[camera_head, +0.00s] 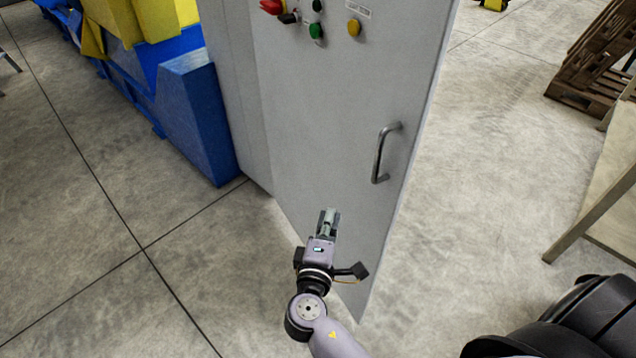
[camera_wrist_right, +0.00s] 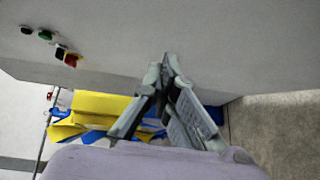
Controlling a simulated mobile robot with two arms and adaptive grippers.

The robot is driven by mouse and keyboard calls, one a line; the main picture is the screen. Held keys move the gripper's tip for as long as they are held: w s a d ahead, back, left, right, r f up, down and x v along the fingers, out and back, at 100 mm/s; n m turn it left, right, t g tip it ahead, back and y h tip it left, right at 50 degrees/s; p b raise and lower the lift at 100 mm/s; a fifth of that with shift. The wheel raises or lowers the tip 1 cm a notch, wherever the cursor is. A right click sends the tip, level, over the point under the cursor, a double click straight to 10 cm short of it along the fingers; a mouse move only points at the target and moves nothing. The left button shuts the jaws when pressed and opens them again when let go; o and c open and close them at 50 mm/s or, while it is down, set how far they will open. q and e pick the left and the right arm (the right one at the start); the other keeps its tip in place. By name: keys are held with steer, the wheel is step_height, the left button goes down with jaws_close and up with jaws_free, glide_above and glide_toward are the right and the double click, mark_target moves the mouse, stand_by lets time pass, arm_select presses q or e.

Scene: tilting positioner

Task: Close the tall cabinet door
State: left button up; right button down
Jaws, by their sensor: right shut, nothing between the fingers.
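The tall cabinet door (camera_head: 350,90) is a grey panel with a metal bar handle (camera_head: 382,153) near its right edge. It stands open at an angle from the grey cabinet (camera_head: 235,90). My right gripper (camera_head: 331,214) is shut and empty, in front of the door's lower part, left of and below the handle. In the right wrist view its fingertips (camera_wrist_right: 168,64) meet in front of the grey door surface (camera_wrist_right: 230,45). I cannot tell whether they touch it. My left gripper is not in view.
Red, green and yellow buttons (camera_head: 353,27) sit high on the door. A blue and yellow machine (camera_head: 195,110) stands at the left. Wooden pallets (camera_head: 590,70) and a table (camera_head: 610,190) stand at the right. The concrete floor between door and table is clear.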

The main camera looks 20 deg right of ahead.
step_height(320, 180, up, 4)
steer(key=h, duration=0.1)
steer(key=p, duration=0.4)
glide_toward(359, 155)
steer(key=w+a+x, duration=0.1)
steer(key=x, duration=0.3)
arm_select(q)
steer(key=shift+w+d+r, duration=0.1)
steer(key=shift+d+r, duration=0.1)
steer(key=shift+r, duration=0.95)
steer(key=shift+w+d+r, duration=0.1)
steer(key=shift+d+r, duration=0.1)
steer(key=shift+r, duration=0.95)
arm_select(e)
steer(key=shift+s+d+f+m, duration=0.15)
steer(key=shift+d+m, duration=0.15)
steer(key=shift+d, duration=0.4)
steer(key=shift+d, duration=0.15)
